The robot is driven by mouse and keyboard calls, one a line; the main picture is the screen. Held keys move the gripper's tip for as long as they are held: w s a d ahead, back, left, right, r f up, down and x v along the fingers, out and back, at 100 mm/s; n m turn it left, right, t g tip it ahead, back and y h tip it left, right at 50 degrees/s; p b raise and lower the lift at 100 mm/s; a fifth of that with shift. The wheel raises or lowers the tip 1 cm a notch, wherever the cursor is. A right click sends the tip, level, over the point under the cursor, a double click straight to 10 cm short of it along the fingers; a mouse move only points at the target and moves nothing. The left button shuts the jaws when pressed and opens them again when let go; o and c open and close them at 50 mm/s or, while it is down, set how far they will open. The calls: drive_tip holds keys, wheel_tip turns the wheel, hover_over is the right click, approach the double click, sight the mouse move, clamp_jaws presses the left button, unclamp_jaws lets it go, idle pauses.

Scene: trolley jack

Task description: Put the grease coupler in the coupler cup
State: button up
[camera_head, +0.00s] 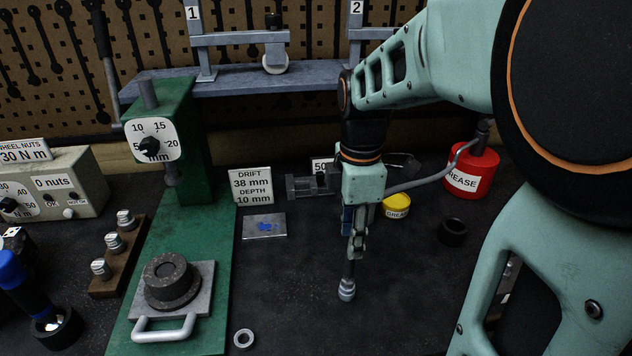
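The grease coupler (347,289) is a small grey metal tip on a thin rod, hanging upright below my gripper (357,240). My gripper points down and appears shut on the coupler's upper part, with the fingers hiding much of it. The coupler's tip is close above or at the bench top; I cannot tell if it touches. A grey hose runs from the red grease can (468,172) to behind my gripper. A short black open cup (452,232), likely the coupler cup, stands on the bench to the right of my gripper, in front of the can.
A yellow grease tin (397,205) stands between my gripper and the black cup. A green press (175,200) stands at left, with a metal ring (243,338) beside its base. A small plate with a blue smear (265,226) lies left of my gripper. The front middle is clear.

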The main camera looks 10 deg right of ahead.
sight(348, 275)
drive_tip(key=shift+f, duration=3.1)
clamp_jaws()
